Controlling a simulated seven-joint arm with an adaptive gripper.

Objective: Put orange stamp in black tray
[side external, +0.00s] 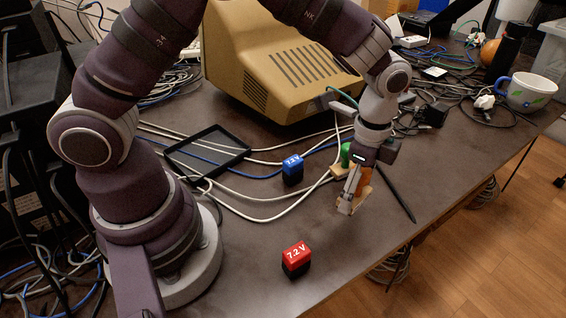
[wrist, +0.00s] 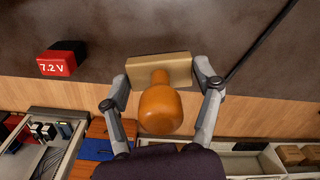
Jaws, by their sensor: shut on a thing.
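The orange stamp has a rounded orange handle (wrist: 160,110) and a pale wooden block base (wrist: 158,70). My gripper (wrist: 160,85) is shut on the base, one finger at each end, with the handle towards the wrist camera. In the side external view my gripper (side external: 349,200) points down near the table's right side, and part of the orange handle (side external: 364,178) shows beside it. I cannot tell how far the stamp is above the table. The black tray (side external: 171,157), a shallow rectangle, lies empty on the table, left of my gripper and in front of the beige monitor.
A green stamp (side external: 345,152) stands just behind my gripper. A blue block (side external: 292,168) lies between tray and gripper, and a red 7.2 V block (side external: 296,258) is nearer the front. Cables (side external: 250,215) cross the table around the tray. A black pen-like rod (side external: 397,193) lies to the right.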

